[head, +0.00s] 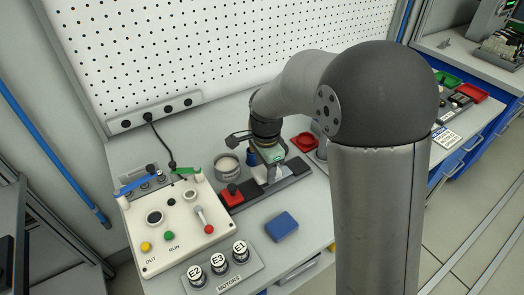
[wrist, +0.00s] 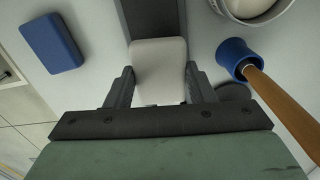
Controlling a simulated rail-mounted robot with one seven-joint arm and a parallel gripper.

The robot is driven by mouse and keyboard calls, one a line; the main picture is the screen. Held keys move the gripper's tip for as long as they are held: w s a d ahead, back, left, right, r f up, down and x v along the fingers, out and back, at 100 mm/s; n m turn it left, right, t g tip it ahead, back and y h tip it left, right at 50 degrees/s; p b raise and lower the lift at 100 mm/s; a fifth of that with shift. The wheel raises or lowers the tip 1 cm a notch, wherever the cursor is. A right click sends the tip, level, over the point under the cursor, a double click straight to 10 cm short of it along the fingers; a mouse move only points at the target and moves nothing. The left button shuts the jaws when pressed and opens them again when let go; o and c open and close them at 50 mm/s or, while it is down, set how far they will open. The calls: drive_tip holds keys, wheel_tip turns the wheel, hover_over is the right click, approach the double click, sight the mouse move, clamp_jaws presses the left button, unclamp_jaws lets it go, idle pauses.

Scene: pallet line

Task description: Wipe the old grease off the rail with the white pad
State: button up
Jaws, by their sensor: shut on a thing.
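The white pad (wrist: 158,70) is between the two fingers of my gripper (wrist: 160,88) in the wrist view, and the gripper is shut on it. The dark rail (wrist: 151,18) runs under and beyond the pad. In the head view my gripper (head: 268,172) is over the middle of the rail (head: 293,170), with a pale bit of the pad (head: 262,179) showing below. I cannot tell whether the pad touches the rail. A red carriage block (head: 232,195) sits at the rail's left end. No old grease can be made out; the pad and gripper hide part of the rail.
A blue block (head: 282,225) lies in front of the rail. A tin of pale stuff (head: 227,164) and a blue-ended tool with a wooden handle (wrist: 268,90) are close beside the gripper. A control box (head: 172,225) stands left. A red dish (head: 304,142) is behind.

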drive_tip(key=shift+r+p, duration=1.8)
drive_tip(key=shift+r, duration=0.95)
